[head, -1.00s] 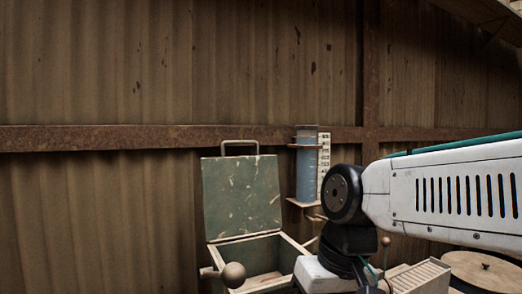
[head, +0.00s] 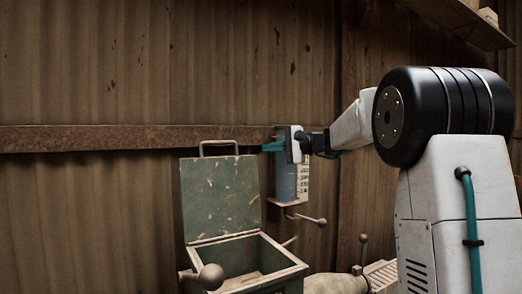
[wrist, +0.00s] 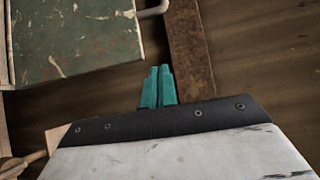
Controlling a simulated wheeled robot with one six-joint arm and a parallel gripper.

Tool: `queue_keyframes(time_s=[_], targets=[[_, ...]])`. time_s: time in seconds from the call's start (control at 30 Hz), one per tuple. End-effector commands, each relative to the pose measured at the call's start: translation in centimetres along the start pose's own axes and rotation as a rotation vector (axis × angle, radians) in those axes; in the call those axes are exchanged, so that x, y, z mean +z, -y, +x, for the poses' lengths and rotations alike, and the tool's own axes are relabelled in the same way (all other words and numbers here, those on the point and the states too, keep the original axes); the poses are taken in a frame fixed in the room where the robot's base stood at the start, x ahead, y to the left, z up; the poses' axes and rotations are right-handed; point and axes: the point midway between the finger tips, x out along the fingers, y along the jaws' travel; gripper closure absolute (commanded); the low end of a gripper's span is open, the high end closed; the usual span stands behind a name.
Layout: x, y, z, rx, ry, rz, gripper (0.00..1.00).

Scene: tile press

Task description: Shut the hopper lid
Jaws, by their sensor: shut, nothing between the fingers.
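The hopper lid (head: 222,198) is a scuffed green panel that stands upright, open, at the back of the hopper box (head: 245,262). A metal loop handle (head: 218,143) is on its top edge. The lid also shows at the upper left of the wrist view (wrist: 75,40), with part of the handle (wrist: 152,9) beside it. My gripper (head: 266,146) has teal fingers and is to the right of the lid's upper edge, near the handle's height, apart from the lid in the picture. In the wrist view its fingers (wrist: 160,75) are together with nothing between them.
A blue-filled gauge cylinder (head: 285,180) on a small wall shelf stands behind my gripper. Ball-ended levers (head: 210,277) stick out near the box. A rusty rail (head: 90,137) crosses the corrugated wall. A wooden shelf (head: 455,20) is at upper right.

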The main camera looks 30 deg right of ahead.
Motion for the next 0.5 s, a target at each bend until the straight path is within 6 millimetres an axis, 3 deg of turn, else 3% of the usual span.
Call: queue_keyframes(time_s=[0.4,0.5], targets=[[0.3,-0.2,8.8,0.004,0.006,0.000,1.00],[1.9,0.0,8.0,0.002,0.002,-0.001,1.00]])
